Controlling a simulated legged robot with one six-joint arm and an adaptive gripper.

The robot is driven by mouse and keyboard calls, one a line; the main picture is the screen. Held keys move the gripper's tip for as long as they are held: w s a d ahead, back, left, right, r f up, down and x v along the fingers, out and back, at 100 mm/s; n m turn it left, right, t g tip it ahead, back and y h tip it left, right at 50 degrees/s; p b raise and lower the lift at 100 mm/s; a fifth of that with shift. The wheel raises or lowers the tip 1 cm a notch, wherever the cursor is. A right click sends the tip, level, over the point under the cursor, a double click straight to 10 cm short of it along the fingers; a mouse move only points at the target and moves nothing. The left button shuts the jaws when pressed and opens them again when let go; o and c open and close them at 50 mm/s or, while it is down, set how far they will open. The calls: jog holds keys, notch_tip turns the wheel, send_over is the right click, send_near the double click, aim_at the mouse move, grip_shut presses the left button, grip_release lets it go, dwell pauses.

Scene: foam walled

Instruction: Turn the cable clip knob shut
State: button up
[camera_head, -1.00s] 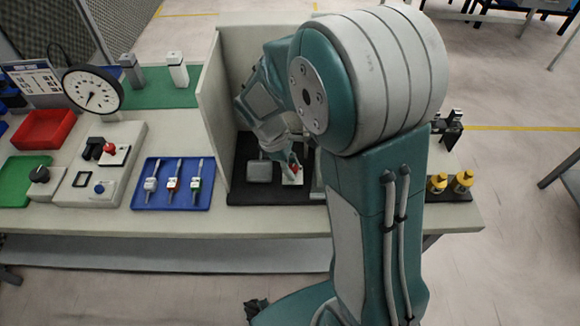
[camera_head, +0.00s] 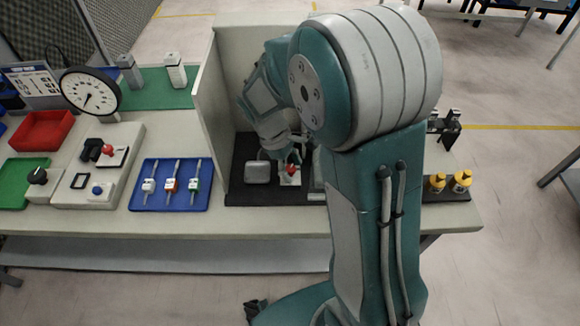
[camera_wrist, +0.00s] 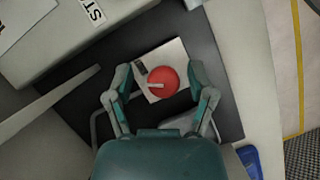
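The red round knob (camera_wrist: 163,81) with a pale pointer bar sits on a small white plate (camera_wrist: 178,52) in the wrist view. The pointer points left in that view. The knob also shows in the head view (camera_head: 290,170), below my gripper (camera_head: 290,154) inside the walled bay. In the wrist view my gripper (camera_wrist: 160,72) is open, with one finger on each side of the knob and gaps to it. Whether the fingertips are down at knob height is unclear. I cannot make out a cable.
A dark mat (camera_head: 240,196) lies under the plate. A grey box (camera_head: 257,172) stands just left of the knob. A pale wall (camera_head: 211,120) bounds the bay on the left. Beyond it is a blue tray (camera_head: 142,205). Yellow-topped items (camera_head: 461,181) stand at right.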

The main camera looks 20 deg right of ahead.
jog(key=shift+a, duration=0.1)
jog(key=shift+w+a+r, duration=0.1)
jog(key=shift+r, duration=0.05)
jog(key=v, duration=1.1)
jog(key=shift+r, duration=0.3)
